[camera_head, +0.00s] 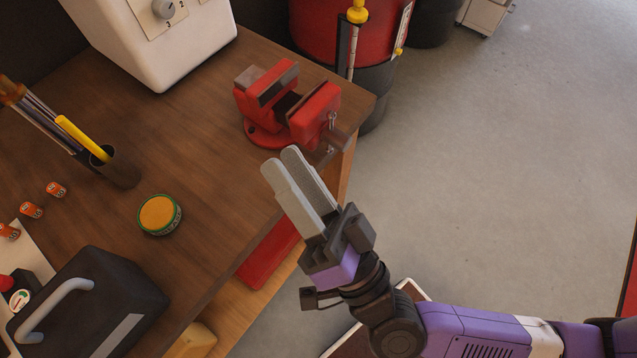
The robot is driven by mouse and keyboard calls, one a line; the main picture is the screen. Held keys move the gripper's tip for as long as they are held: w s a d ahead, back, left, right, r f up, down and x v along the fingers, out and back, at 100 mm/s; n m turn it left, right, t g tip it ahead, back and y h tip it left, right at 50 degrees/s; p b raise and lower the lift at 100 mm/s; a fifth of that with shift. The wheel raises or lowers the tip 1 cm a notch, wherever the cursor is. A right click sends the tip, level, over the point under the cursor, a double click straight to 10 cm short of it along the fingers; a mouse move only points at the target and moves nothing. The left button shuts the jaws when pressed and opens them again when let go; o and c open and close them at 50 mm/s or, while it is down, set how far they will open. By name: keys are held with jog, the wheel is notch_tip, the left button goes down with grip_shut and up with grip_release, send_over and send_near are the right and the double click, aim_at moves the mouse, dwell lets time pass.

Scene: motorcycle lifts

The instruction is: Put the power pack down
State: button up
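A dark box with a grey carry handle (92,308), which looks like the power pack, stands on the wooden workbench at the lower left. The frame's bottom edge cuts it off. My gripper (281,158) is well to the right of it and above it in the picture, by the bench's right edge.
A red vise (290,105) sits at the bench corner just beyond my fingertips. A round green-rimmed tin (159,214), a dark pen cup (118,168), small orange cylinders (31,210) and a white machine (160,50) share the workbench (205,170). Open floor lies right.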

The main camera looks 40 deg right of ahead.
jog(key=s+d+f+n+g, duration=0.4)
jog(key=s+f, duration=0.3)
jog(key=s+d+f+n+g, duration=0.4)
jog(key=s+f+n+g, duration=0.1)
jog(key=s+f, duration=0.2)
jog(key=shift+s+d, duration=0.2)
jog(key=shift+s, duration=0.4)
